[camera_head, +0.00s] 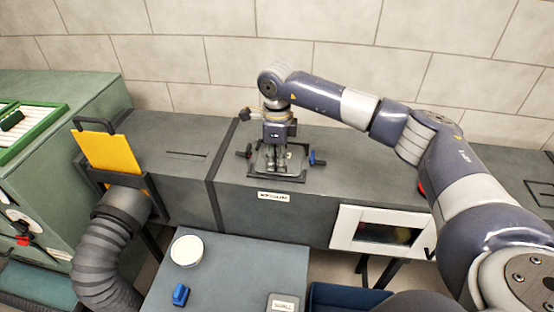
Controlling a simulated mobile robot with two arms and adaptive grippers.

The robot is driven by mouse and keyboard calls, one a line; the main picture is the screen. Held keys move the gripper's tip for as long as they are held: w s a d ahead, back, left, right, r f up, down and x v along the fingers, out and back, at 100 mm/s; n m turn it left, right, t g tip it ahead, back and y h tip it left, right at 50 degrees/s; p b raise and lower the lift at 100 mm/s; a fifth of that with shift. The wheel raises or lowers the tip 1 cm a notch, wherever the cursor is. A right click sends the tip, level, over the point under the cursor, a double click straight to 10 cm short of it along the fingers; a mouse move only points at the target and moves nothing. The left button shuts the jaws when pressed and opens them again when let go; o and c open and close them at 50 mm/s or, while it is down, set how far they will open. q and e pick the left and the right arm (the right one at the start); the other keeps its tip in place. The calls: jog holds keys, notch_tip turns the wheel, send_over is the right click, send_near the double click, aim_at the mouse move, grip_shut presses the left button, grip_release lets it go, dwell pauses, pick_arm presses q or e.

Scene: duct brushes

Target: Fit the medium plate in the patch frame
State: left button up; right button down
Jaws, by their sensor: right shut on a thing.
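My right gripper (277,164) points straight down over the patch frame (276,178), a dark frame on top of the grey duct. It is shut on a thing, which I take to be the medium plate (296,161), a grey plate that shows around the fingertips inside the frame. The fingers hide the grip itself and much of the plate. I cannot tell whether the plate lies flat in the frame or just above it. My left gripper is not in view.
A yellow slide plate (108,151) stands upright in a duct slot at left, above a ribbed hose (103,257). A lower table (225,270) holds a white round lid (187,250) and a blue block (180,295). A white-framed window (345,228) is on the duct front.

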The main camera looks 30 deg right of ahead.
jog(key=c, duration=1.6)
grip_release()
jog(key=shift+c, duration=0.2)
